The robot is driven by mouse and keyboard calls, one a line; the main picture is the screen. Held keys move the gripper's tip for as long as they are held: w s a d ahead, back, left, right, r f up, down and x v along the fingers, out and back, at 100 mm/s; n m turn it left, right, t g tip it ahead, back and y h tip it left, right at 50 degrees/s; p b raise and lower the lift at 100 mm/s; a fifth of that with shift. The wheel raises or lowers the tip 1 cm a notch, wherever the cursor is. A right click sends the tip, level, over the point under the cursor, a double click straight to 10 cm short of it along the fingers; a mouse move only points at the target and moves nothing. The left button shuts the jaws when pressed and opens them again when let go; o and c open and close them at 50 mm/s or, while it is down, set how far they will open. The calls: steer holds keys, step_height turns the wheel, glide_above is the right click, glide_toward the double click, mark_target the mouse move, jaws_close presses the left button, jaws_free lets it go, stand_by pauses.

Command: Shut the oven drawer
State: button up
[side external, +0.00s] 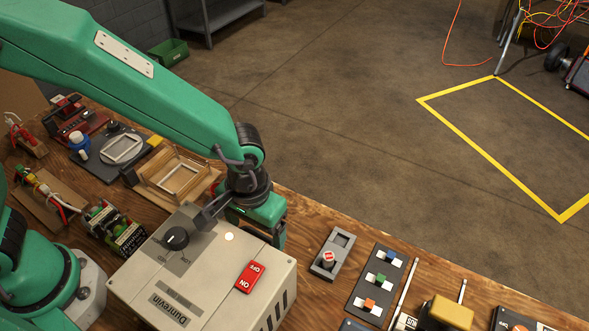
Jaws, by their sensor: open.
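A grey box (205,289) with a black knob (175,238), a lit round lamp and a red ON/OFF switch (251,277) stands at the front of the bench. It may be the oven, but I cannot make out a drawer on it; its far side is partly hidden by my gripper. My gripper (240,222) is open, at the far edge of the box. One dark finger reaches left over the box top, and the green part hangs by the far edge. I cannot tell whether it touches the box. No item shows between the jaws.
A wooden tray with a pale frame (178,180) lies left of my gripper. Several small devices crowd the left of the bench (310,212). A grey holder with a red-topped knob (328,259) and a panel of coloured sliders (377,283) lie to the right. Bare wood separates them from the box.

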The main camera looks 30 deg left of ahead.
step_height(320, 180, up, 8)
stand_by(0.7)
steer(key=a+r+t+h, duration=0.1)
steer(key=a+r, duration=0.3)
steer(key=a, duration=0.3)
steer(key=a+r+t, duration=0.1)
steer(key=a+r, duration=0.3)
steer(key=a, duration=0.3)
steer(key=s+a+r+t, duration=0.1)
steer(key=s+a, duration=0.2)
steer(key=a, duration=0.3)
steer(key=s+a+r+t+y, duration=0.1)
steer(key=s+a+r+t, duration=0.1)
steer(key=a, duration=0.3)
steer(key=shift+s+a+r+t, duration=0.15)
steer(key=shift+s+a+t, duration=0.2)
steer(key=shift+s, duration=0.3)
